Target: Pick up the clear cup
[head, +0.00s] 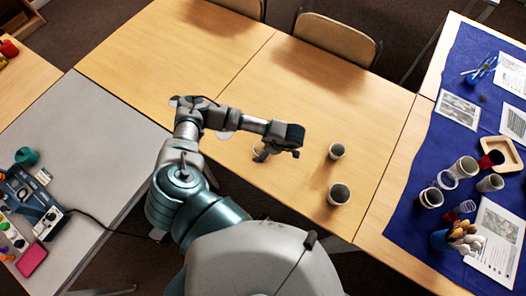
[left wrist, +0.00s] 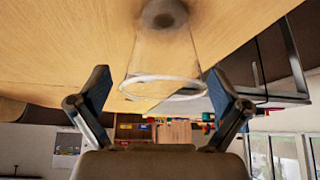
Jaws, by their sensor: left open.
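A clear cup (left wrist: 163,55) stands in front of my left gripper (left wrist: 158,80) in the left wrist view, its rim toward me and its base farther off on the wooden table. The two fingers are spread wide, one to each side of the cup's rim, with gaps showing, so they do not grip it. In the head view my left gripper (head: 268,153) is low over the table's middle, and the pale cup (head: 257,150) beside it is partly hidden by it. My right gripper is not in view.
A blue cloth (head: 408,228) at the right holds several more cups, papers and a wooden tray (head: 488,143). A chair (head: 335,37) is behind. The table's left part is clear.

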